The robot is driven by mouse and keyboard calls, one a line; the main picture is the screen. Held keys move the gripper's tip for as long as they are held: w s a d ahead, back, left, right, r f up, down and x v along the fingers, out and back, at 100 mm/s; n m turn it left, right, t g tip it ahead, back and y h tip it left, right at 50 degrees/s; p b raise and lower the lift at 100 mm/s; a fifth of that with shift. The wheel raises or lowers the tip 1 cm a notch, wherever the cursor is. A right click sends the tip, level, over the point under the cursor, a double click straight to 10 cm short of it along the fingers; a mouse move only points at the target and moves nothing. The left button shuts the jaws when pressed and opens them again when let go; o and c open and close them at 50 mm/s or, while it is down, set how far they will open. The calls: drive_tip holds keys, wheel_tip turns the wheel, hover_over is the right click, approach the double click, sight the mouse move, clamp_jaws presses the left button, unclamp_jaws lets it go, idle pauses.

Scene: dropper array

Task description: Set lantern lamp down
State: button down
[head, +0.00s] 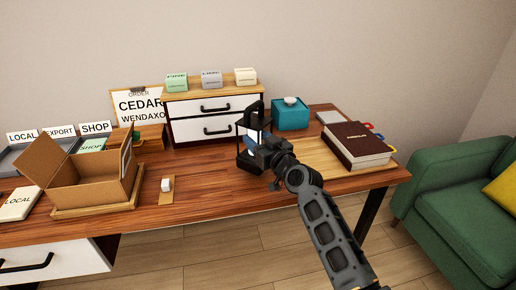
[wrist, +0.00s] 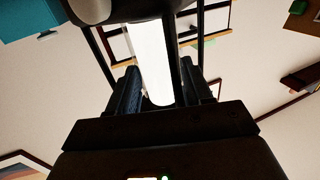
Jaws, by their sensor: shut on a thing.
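The lantern lamp (head: 241,156) is a black frame with a looped top handle and a pale inside. In the head view it is upright over the desk (head: 210,175), just in front of the white drawer unit. I cannot tell whether its base touches the desk top. My gripper (head: 258,148) reaches it from the right and partly hides it. In the wrist view the lamp's bright white tube (wrist: 152,62) and dark bars stand between the fingers of my gripper (wrist: 160,88), which is shut on the lamp.
The drawer unit (head: 190,128) stands behind the lamp. A teal box (head: 290,118) is close behind to the right, and a thick brown book (head: 352,141) lies further right. An open cardboard box (head: 90,190) is at left. The desk front-centre is bare.

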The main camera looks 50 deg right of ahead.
drive_tip(key=shift+f+b, duration=0.45)
drive_tip(key=shift+f, duration=1.05)
drive_tip(key=shift+f, duration=0.2)
drive_tip(key=shift+c, duration=2.4)
unclamp_jaws()
